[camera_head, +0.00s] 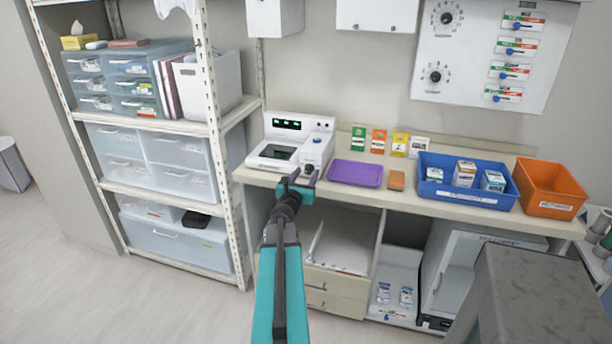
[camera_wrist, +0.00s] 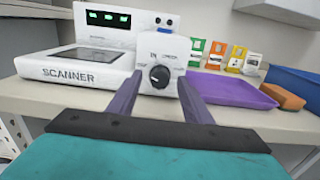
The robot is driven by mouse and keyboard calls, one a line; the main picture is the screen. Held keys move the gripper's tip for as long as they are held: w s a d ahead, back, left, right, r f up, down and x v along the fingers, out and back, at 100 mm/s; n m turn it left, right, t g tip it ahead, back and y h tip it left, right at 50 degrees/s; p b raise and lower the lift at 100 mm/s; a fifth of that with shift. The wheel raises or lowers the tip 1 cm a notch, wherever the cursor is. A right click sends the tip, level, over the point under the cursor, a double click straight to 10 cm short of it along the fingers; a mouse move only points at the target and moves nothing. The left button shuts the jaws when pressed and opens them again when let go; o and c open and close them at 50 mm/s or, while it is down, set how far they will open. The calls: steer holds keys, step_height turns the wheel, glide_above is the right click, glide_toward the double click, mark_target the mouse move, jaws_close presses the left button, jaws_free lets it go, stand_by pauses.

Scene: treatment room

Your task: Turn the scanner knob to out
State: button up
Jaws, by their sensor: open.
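The white scanner (camera_head: 290,146) stands on the counter at the left, with a dark screen and green display lights. It also shows in the wrist view (camera_wrist: 82,72), labelled SCANNER. Its black knob (camera_wrist: 159,76) is on a white front block at its right side, with small printed marks above it. The knob's white pointer line looks roughly upright; the exact setting is too small to read. My gripper (camera_wrist: 155,92) is open, its two purple fingers on either side of the knob. I cannot tell if they touch it. In the head view my gripper (camera_head: 300,180) is at the counter's front edge.
A purple tray (camera_head: 356,173) and an orange-brown block (camera_head: 396,180) lie right of the scanner. Several coloured cards stand behind. A blue bin (camera_head: 470,197) with boxes and an orange bin (camera_head: 548,190) are further right. A shelf rack (camera_head: 212,125) stands left.

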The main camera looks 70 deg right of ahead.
steer(key=c, duration=1.1)
steer(key=shift+o, duration=0.2)
